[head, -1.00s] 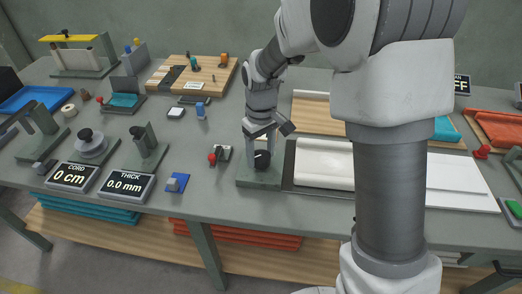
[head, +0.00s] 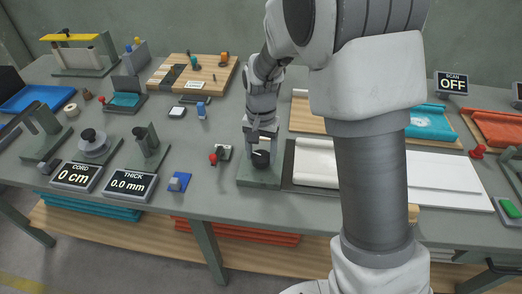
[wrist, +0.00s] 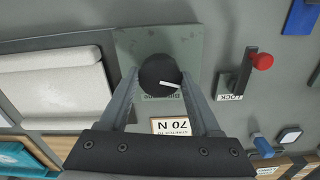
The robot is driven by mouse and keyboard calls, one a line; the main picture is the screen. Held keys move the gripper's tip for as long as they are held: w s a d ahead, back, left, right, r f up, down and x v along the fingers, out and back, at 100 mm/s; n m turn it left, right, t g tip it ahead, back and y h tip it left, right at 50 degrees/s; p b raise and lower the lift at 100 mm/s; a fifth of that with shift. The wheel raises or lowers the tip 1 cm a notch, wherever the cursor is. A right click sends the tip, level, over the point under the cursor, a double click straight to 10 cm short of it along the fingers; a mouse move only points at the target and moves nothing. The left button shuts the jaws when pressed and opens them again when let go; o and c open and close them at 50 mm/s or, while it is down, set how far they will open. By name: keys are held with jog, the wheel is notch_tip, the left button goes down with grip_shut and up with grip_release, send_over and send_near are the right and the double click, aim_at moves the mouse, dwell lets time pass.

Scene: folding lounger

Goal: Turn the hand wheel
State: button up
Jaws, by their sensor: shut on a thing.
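The hand wheel is a round black knob (head: 261,159) on a grey-green block (head: 258,181) near the front middle of the bench. The wrist view shows the knob (wrist: 156,70) from above, with a white pointer line slanting to its lower right. My gripper (head: 262,149) reaches down over it. In the wrist view, the fingers of my gripper (wrist: 159,79) lie on the left and right sides of the knob, shut on it. A label on the block, upside down in the wrist view, is partly hidden by the knob and fingers.
A red-knobbed lever (head: 213,158) marked LOCK in the wrist view stands just left of the block. A tray with a pale roll (head: 315,160) lies close on the right. A small card reading 70 N (wrist: 171,126) sits beside the block.

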aim_at(261, 155)
jog(key=shift+m+p, duration=0.65)
jog(key=shift+m, duration=1.55)
jog(key=o, duration=1.4)
jog(key=shift+c, duration=0.2)
notch_tip(261, 155, up, 18)
jog(key=p, duration=0.2)
jog(key=shift+f, duration=0.25)
